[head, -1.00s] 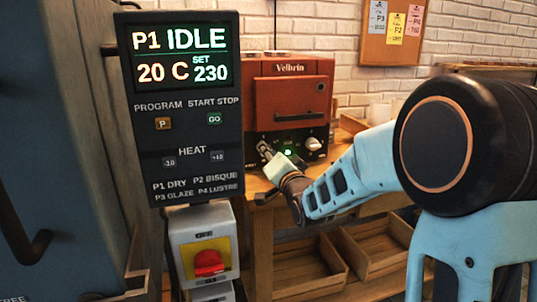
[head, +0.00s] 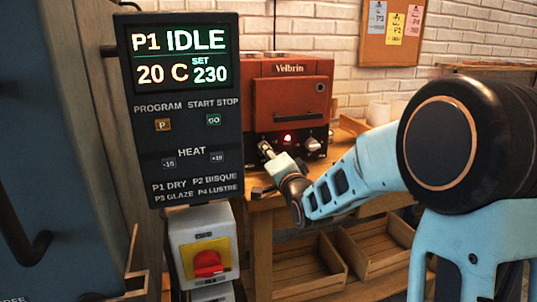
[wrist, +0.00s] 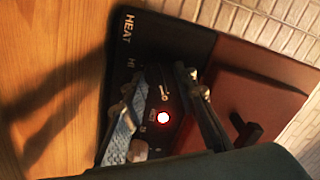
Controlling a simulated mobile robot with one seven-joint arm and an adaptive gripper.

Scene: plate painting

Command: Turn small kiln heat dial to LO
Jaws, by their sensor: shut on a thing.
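The small kiln (head: 289,97) is a rust-red box with a black control panel (head: 253,135) at its foot. My gripper (head: 266,150) reaches the left part of this panel and is shut on the heat dial there. The dial is mostly hidden by the fingers in both views. In the wrist view my gripper (wrist: 165,100) straddles the spot below the HEAT label (wrist: 127,25) and HI mark (wrist: 131,62). A red light (wrist: 163,117) glows beside the fingers. I cannot read the dial's pointer.
A pale knob (head: 313,145) sits at the panel's right. A dark controller (head: 188,175) reading P1 IDLE, 20 C, SET 230 stands at left, above a red switch (head: 208,263). Wooden trays (head: 375,250) lie below the bench.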

